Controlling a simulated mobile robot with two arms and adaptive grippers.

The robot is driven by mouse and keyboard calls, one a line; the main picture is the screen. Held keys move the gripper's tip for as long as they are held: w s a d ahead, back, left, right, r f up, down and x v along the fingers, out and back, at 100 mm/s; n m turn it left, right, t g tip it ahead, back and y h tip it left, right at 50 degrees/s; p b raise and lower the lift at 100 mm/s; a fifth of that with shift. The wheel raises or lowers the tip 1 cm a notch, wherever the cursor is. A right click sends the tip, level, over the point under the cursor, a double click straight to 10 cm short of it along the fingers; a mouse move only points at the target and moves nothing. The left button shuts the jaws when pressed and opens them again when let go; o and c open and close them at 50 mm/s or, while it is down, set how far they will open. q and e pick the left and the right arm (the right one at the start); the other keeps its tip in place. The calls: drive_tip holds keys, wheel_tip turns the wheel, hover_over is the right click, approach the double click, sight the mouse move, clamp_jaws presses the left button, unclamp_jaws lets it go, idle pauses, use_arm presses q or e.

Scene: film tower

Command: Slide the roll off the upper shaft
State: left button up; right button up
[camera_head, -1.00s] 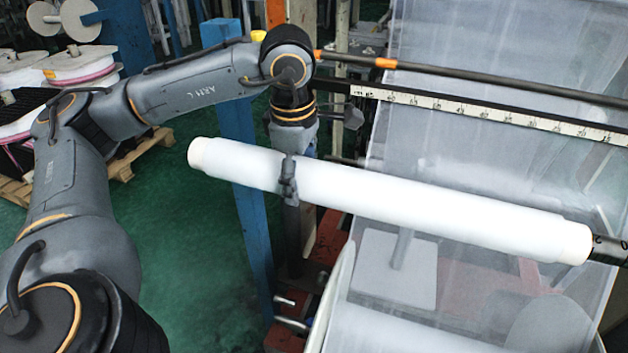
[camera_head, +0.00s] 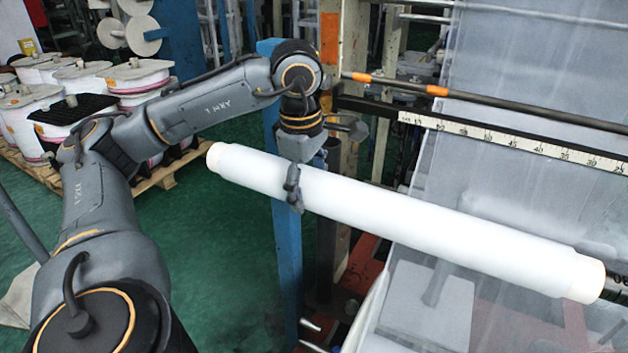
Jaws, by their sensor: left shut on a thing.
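The roll (camera_head: 420,218) is a long white cylinder that slants from upper left to lower right across the head view. My left gripper (camera_head: 293,188) is shut on the roll nearer its left end, with a dark finger against its near side. The roll's right end (camera_head: 585,279) lies close to a dark shaft with white markings (camera_head: 624,284) at the right edge. I cannot tell whether the shaft still enters the roll. My right gripper is not in view.
A black rod with orange bands (camera_head: 480,98) and a white ruler strip (camera_head: 500,139) run behind the roll. Translucent film (camera_head: 540,50) hangs at the right. A blue post (camera_head: 288,270) stands below my left gripper. Spools (camera_head: 135,75) sit on a pallet (camera_head: 165,175) at the left.

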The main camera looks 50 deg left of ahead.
sight(229, 147)
use_arm(q)
drive_tip(key=shift+r, duration=0.1)
drive_tip(key=shift+s+a, duration=0.1)
drive_tip(key=shift+a, duration=0.5)
drive_tip(key=shift+s+a+r+b, duration=0.1)
drive_tip(key=shift+s+a+b, duration=0.3)
drive_tip(key=shift+a, duration=1.05)
drive_tip(key=shift+s+a+f+b, duration=0.1)
drive_tip(key=shift+s+a+b, duration=0.3)
drive_tip(key=shift+a, duration=1.05)
drive_tip(key=shift+s+a+r+b, duration=0.15)
drive_tip(key=shift+s+a, duration=0.5)
drive_tip(key=shift+a, duration=0.8)
drive_tip(key=shift+s+a, duration=0.3)
drive_tip(key=shift+a, duration=0.6)
drive_tip(key=shift+s+a, duration=0.25)
drive_tip(key=shift+a, duration=0.6)
drive_tip(key=shift+s+a, duration=0.3)
drive_tip(key=shift+a, duration=0.6)
drive_tip(key=shift+s+a, duration=0.25)
drive_tip(key=shift+a, duration=0.55)
drive_tip(key=s+a, duration=0.2)
drive_tip(key=a, duration=0.4)
drive_tip(key=s+a+p, duration=0.1)
drive_tip(key=s+a, duration=0.1)
drive_tip(key=a, duration=0.5)
drive_tip(key=shift+s+a+r+p, duration=0.15)
drive_tip(key=shift+s+a+p, duration=0.15)
